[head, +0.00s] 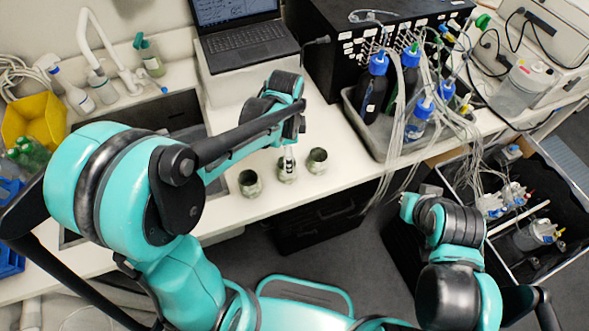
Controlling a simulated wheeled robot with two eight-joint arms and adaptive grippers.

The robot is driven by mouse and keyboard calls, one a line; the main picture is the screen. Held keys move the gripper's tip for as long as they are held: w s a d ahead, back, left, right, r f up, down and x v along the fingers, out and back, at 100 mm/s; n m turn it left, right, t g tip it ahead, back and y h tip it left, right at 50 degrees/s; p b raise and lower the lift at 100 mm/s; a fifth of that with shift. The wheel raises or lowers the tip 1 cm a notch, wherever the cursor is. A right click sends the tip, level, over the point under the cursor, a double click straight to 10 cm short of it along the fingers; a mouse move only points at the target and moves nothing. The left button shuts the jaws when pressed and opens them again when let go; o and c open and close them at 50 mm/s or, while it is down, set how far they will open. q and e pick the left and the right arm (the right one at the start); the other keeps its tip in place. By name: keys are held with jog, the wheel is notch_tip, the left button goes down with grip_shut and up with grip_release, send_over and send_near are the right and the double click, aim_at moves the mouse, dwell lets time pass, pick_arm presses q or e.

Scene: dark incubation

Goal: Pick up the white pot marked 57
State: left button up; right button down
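Three small pots stand in a row near the front edge of the white bench: a left pot (249,184), a middle pot (287,174) and a right pot (317,161). They look grey-green with dark open tops. Their markings are too small to read, so I cannot tell which is 57. My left gripper (289,152) points down directly over the middle pot and overlaps its top in the head view. I cannot tell whether its fingers touch the pot or how far they are open. My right arm is low at the right; its gripper does not show.
A laptop (248,42) stands behind the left arm. A tray (352,103) of blue-capped bottles and tubing is to the right of the pots. A sink (180,112) and spray bottles (80,98) are at left. A dark crate (565,185) with bottles stands at far right.

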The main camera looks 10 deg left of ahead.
pick_arm(q)
jog(key=f+b, duration=0.1)
jog(key=f, duration=0.4)
jog(key=f+b, duration=0.1)
jog(key=f, duration=0.1)
jog(key=shift+s+a+f+b, duration=0.1)
jog(key=shift+s+f+b, duration=0.05)
jog(key=shift+s+b, duration=0.2)
jog(key=c, duration=1.3)
